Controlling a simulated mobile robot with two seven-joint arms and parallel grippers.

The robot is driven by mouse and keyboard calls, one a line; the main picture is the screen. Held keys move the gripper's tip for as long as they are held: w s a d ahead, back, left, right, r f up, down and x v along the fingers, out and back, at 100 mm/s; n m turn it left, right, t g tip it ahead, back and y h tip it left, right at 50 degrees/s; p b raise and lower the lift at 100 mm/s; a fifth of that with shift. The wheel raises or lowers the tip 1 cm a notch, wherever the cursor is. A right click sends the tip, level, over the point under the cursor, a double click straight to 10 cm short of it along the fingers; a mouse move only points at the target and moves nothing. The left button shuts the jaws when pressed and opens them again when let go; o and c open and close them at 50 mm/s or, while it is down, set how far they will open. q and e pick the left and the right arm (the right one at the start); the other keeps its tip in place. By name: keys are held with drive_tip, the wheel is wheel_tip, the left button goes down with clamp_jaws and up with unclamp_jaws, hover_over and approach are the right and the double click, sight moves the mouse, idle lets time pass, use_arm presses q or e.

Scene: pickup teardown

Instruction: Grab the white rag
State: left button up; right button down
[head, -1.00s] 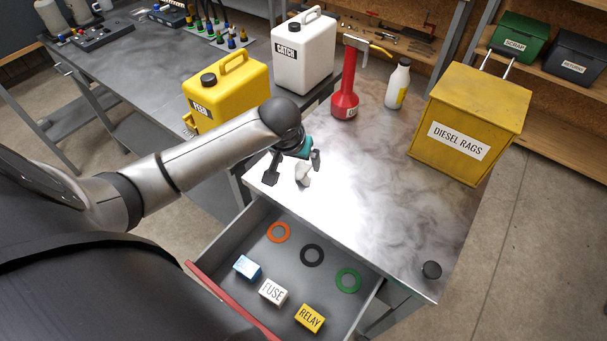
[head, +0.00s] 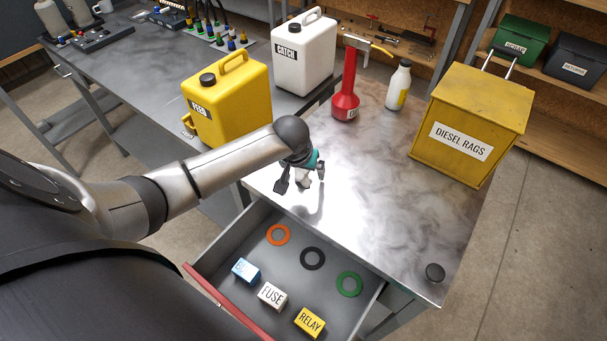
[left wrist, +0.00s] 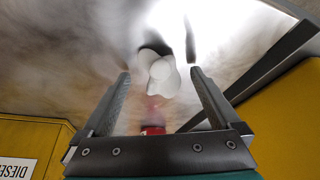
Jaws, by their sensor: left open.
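The white rag (head: 303,181) is a small crumpled white piece on the shiny metal bench top, near its left edge behind the open drawer. My left gripper (head: 302,178) is open above it and partly hides it in the head view. In the left wrist view the rag (left wrist: 160,74) shows whole, lying between the two open fingers in the picture, with no visible contact. My right gripper is in neither view.
The open drawer (head: 225,272) holds rings and small labelled boxes. A yellow jug (head: 240,100) stands left. The bench's middle is clear.

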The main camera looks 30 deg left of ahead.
use_arm(q)
drive_tip(key=c, duration=1.4)
drive_tip(key=shift+c, duration=0.2)
drive_tip(key=shift+r, duration=0.1)
